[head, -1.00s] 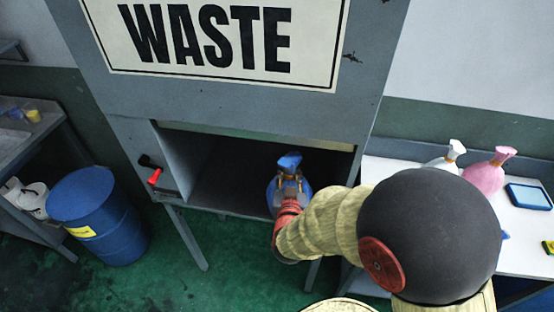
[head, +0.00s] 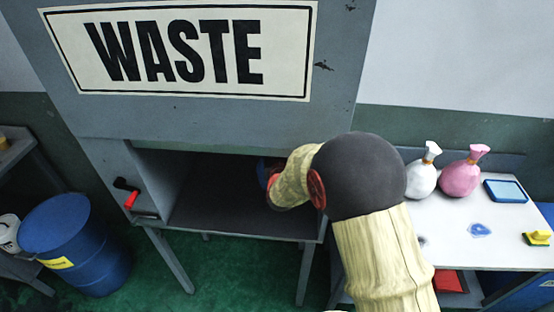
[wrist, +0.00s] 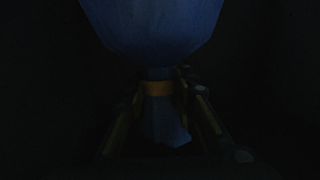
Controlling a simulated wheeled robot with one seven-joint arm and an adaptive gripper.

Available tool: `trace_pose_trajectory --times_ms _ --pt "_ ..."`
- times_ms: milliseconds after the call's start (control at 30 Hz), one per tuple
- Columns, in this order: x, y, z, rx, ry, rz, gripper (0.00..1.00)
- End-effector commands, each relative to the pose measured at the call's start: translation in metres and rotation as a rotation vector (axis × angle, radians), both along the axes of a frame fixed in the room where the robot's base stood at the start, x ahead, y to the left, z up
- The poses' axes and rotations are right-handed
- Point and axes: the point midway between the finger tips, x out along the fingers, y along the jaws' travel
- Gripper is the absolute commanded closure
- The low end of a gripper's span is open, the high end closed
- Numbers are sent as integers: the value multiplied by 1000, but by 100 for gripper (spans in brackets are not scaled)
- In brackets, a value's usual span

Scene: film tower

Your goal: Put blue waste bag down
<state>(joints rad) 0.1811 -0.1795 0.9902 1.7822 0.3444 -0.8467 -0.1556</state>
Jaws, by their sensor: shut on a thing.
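The blue waste bag (wrist: 152,25) fills the top of the dark wrist view, with an orange band round its neck. My gripper (wrist: 165,90) is shut on that neck, one finger on each side. In the head view only a small blue part of the bag (head: 263,172) shows, inside the dark opening of the waste cabinet (head: 215,200). My arm hides most of the bag and the gripper there. Whether the bag touches the cabinet floor cannot be told.
A red-handled lever (head: 130,200) sits at the opening's left edge. A white bag (head: 421,180), a pink bag (head: 461,178), a blue tray (head: 505,191) and a yellow sponge (head: 537,239) are on the right table. A blue barrel (head: 76,245) stands at left.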

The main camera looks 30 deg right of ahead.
Motion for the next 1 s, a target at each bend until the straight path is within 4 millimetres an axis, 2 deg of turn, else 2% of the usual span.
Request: trace_pose_trajectory --times_ms 200,400,667,1000 --pt "14 -10 1 0 -2 -2 100" --pt "13 -9 -15 -1 -2 -1 100" --pt "13 -9 -24 -1 0 0 100" --pt "15 -11 -70 -1 -1 -1 100"
